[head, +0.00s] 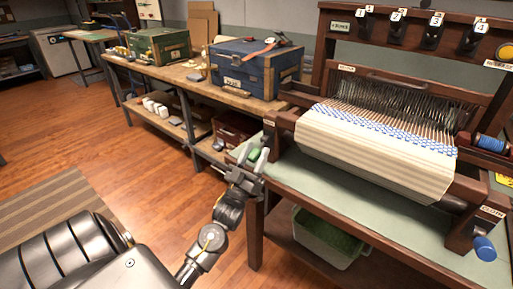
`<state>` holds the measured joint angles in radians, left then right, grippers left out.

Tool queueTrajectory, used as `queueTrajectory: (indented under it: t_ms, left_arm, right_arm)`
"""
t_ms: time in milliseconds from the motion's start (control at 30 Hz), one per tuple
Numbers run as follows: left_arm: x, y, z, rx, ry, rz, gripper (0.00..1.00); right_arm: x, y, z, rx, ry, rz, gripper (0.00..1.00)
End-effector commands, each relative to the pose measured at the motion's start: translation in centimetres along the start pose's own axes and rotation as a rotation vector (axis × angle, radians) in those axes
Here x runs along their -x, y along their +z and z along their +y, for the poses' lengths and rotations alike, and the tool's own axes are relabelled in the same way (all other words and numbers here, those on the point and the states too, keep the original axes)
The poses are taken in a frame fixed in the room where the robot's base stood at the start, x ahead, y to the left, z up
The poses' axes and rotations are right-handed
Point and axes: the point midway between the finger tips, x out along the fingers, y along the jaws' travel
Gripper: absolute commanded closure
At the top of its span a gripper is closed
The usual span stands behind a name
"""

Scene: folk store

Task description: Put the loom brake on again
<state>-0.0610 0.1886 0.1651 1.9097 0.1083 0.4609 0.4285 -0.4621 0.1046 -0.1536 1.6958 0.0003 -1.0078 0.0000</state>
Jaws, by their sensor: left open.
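The wooden loom (362,150) stands on the green-topped table at the right, with cream and blue-patterned cloth (380,140) on it. A blue knob (484,247) sits at the loom's lower right corner, beside a small label (491,212) too small to read. I cannot tell for sure which part is the brake. My left gripper (256,158) is open and points up, in front of the loom's left corner post and well left of the blue knob. I see nothing held in it. My right gripper is out of view.
A blue chest (252,72) and a green chest (158,46) stand on the long workbench (190,74) behind. A grey-green bin (325,240) sits under the loom table. A blue spool (490,143) is at the loom's right. The wooden floor at left is open.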

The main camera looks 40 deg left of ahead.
Motion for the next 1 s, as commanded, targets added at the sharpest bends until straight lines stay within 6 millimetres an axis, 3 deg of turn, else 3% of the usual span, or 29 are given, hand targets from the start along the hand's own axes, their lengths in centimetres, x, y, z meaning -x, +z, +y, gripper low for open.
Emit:
queueTrajectory:
  t_ms: [167,467,800,1000]
  left_arm:
    - [-1.23,0.00,0.01,0.000,0.000,-0.001,0.51]
    - [-1.34,0.03,0.00,0.000,0.000,-0.001,0.53]
    - [-1.32,0.01,-0.01,0.000,-0.001,0.000,0.97]
    - [-1.32,0.00,-0.01,0.000,-0.001,-0.001,1.00]
  right_arm:
    - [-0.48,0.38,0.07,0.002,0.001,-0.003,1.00]
    - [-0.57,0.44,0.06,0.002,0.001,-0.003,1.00]
    - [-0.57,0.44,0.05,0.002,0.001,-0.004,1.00]
    - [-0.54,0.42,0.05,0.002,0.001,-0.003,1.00]
